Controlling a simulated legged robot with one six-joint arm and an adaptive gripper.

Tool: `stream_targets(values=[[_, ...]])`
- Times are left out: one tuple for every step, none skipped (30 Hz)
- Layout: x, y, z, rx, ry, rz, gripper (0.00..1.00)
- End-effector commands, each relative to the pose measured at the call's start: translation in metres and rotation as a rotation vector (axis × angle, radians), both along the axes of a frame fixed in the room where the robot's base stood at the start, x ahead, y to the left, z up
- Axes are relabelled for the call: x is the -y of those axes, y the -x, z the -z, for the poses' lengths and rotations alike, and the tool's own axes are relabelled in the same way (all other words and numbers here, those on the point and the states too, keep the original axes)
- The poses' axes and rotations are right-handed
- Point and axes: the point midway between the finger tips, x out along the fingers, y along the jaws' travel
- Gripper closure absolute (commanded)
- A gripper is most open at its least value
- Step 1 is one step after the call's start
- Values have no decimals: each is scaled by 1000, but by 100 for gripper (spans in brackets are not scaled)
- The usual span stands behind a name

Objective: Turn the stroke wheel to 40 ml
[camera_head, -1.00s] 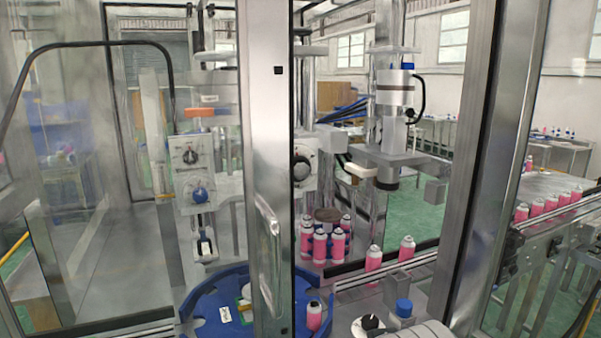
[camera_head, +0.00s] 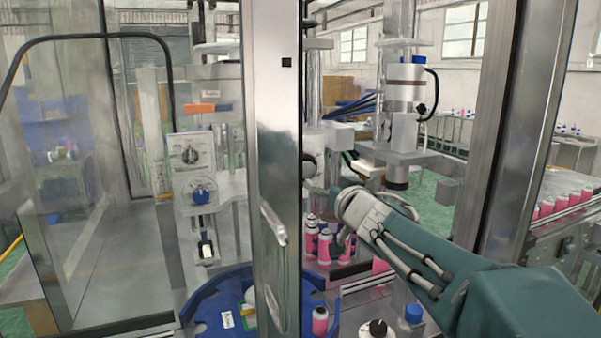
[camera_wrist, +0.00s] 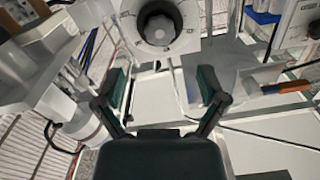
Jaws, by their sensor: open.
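A round white dial with a grey lobed knob, which looks like the stroke wheel (camera_wrist: 158,27), is at the top middle of the wrist view. Marks run around its face, but I cannot read its setting. My gripper (camera_wrist: 163,88) is open and empty, its two fingers spread below the dial in that picture and apart from it. In the head view my arm reaches in from the lower right through the machine's opening. The wheel's panel there is mostly hidden behind the door post and my wrist.
A metal door post (camera_head: 274,130) with a handle stands left of my arm. Pink cans (camera_head: 324,243) stand below my wrist. A crimping head (camera_head: 405,90) hangs on a column to the right. A blue turntable (camera_head: 205,300) and another knob panel (camera_head: 192,153) are at left.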

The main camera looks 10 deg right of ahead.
Motion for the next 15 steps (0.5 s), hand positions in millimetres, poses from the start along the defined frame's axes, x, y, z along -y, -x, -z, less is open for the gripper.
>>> stream_targets(values=[[-2,-9,2,-3,0,-2,9],[-3,-13,2,-4,1,-2,9],[-5,-21,2,-4,1,-2,9],[-6,-26,1,-3,1,-1,9],[-7,-31,2,-3,0,-1,9],[-8,-38,2,-3,1,-1,9],[-9,-43,2,-4,1,-1,9],[-10,-48,2,-3,2,-1,9],[-11,-55,2,-3,2,-1,9],[-12,-60,2,-3,2,0,9],[-13,-64,2,-3,1,0,9],[-14,-70,2,-3,1,0,9],[-15,-74,1,-2,1,1,9],[-16,-78,2,-3,2,0,9],[-17,-82,1,-2,1,1,9]])
